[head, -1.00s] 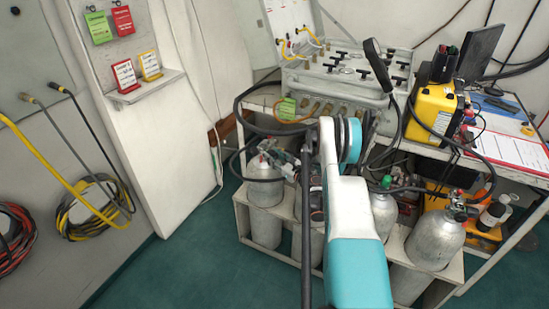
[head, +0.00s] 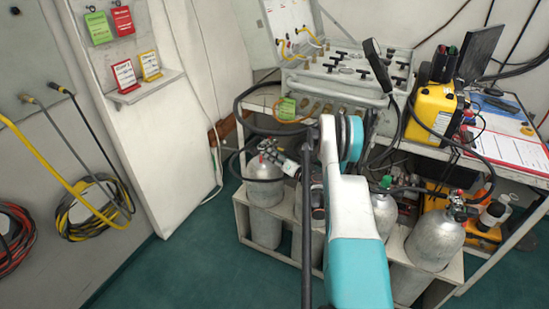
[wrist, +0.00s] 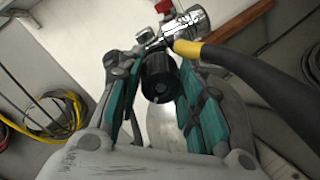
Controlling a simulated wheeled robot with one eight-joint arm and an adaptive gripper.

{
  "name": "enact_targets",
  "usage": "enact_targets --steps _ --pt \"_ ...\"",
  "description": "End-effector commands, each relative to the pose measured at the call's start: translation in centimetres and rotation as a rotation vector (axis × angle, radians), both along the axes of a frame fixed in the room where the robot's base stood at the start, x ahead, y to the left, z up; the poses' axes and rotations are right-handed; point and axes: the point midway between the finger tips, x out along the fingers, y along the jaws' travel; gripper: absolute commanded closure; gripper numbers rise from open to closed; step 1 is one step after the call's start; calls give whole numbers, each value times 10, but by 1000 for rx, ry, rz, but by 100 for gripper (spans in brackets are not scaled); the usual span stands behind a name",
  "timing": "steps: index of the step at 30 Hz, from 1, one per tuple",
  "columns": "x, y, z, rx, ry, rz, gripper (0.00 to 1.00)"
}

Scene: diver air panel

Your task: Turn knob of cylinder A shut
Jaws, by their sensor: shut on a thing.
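The leftmost grey cylinder (head: 264,190) stands in the white rack, with its valve (head: 267,147) on top. No letter is readable on it. In the wrist view its black knob (wrist: 160,85) sits between the teal-padded fingers of my gripper (wrist: 164,60). The fingers are closed on the knob from both sides. The chrome valve body (wrist: 187,23) and a small red part (wrist: 163,6) lie just beyond the fingertips. The cylinder's pale shoulder (wrist: 165,125) shows below the knob. In the head view my arm hides part of the gripper and the knob.
A black hose with a yellow end (wrist: 188,48) runs close to the right finger. More cylinders (head: 434,240) stand to the right in the rack. The air panel (head: 345,85) is above and behind. Green floor (head: 190,250) is clear at left.

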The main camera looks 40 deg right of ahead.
Motion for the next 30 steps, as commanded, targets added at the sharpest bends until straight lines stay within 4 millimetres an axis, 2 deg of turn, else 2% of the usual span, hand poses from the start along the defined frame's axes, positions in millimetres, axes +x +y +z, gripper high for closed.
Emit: enact_targets --steps 18,30 --pt "0 -2 0 555 24 -3 90" --pt "0 -3 -1 752 31 -3 90"
